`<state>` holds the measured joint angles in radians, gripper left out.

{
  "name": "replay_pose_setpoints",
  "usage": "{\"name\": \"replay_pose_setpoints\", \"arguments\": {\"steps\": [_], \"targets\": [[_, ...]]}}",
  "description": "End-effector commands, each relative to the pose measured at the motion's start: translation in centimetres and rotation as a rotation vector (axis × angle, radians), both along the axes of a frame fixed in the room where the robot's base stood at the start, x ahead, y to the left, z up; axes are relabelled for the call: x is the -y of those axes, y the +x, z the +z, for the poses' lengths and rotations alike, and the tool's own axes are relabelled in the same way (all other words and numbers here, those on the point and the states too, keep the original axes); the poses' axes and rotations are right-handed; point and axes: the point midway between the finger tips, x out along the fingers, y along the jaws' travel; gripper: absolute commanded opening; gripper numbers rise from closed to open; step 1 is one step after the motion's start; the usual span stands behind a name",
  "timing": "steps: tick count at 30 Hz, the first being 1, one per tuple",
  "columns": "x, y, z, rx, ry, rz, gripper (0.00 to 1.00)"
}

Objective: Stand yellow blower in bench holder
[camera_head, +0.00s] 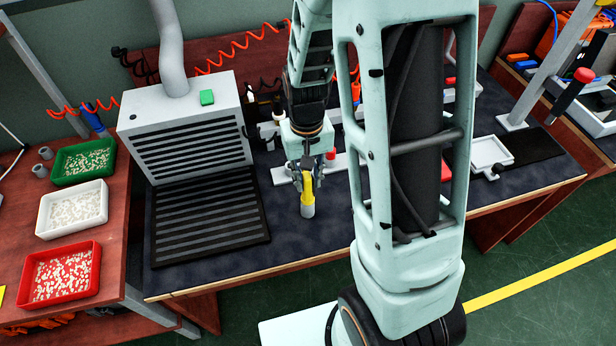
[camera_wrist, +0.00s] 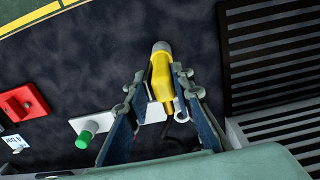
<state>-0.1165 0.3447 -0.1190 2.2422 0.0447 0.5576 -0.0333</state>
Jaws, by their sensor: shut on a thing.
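The yellow blower (camera_head: 307,190) is between the fingers of my gripper (camera_head: 306,174), over the dark bench mat. Its grey end (camera_head: 308,211) points down in the head view; whether it touches the mat I cannot tell. In the wrist view my gripper (camera_wrist: 160,80) is shut on the yellow blower (camera_wrist: 160,76), with a dark cable below it. A pale flat plate (camera_wrist: 92,126) with a green knob (camera_wrist: 83,139) lies beside and partly behind the fingers. It shows as a white strip (camera_head: 338,163) in the head view. I cannot tell for certain whether this is the holder.
A grey vented unit (camera_head: 190,115) with a slatted black base (camera_head: 210,222) stands left of the gripper. Green (camera_head: 84,143), white (camera_head: 41,228) and red (camera_head: 92,245) trays stand farther left. My arm hides the bench's middle. A white tray (camera_head: 490,168) lies to the right.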

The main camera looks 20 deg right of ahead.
Motion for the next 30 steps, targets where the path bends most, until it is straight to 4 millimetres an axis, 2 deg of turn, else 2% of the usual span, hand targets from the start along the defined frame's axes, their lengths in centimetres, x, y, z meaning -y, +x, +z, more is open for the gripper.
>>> {"name": "replay_pose_setpoints", "arguments": {"steps": [1,2,7,16,20,23,30], "targets": [[0.0,0.0,-0.2,0.000,0.000,0.000,0.05],[0.0,0.0,-0.2,0.000,0.000,0.000,0.23],[0.0,0.0,-0.1,0.000,0.000,0.000,0.42],[0.0,0.0,0.0,0.000,0.000,0.000,0.42],[0.0,0.1,0.9,0.003,0.000,0.000,0.42],[0.0,0.2,2.4,0.006,0.000,0.001,0.42],[-0.1,0.1,7.3,0.006,0.001,0.000,0.42]]}}
